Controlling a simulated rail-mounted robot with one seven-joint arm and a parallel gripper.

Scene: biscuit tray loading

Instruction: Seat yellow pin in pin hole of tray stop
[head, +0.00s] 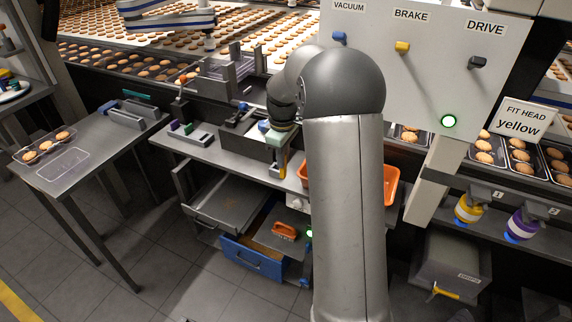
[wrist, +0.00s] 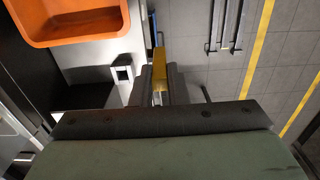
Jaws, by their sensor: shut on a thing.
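My gripper (wrist: 159,88) is shut on the yellow pin (wrist: 160,68), which stands out between the dark fingers in the wrist view. In the head view my gripper (head: 278,160) hangs at the right end of the grey work bench, with a bit of yellow showing at its fingers. A light fitting with a dark square opening (wrist: 122,73) lies just left of the pin in the wrist view, apart from it. I cannot tell whether this is the pin hole of the tray stop. The pin's far end appears free.
An orange bin (wrist: 70,18) is close by at upper left in the wrist view. The bench (head: 213,152) carries small fixtures. Below are an open drawer (head: 232,200) and a blue drawer (head: 254,258). A white switch panel (head: 430,75) stands right of my arm.

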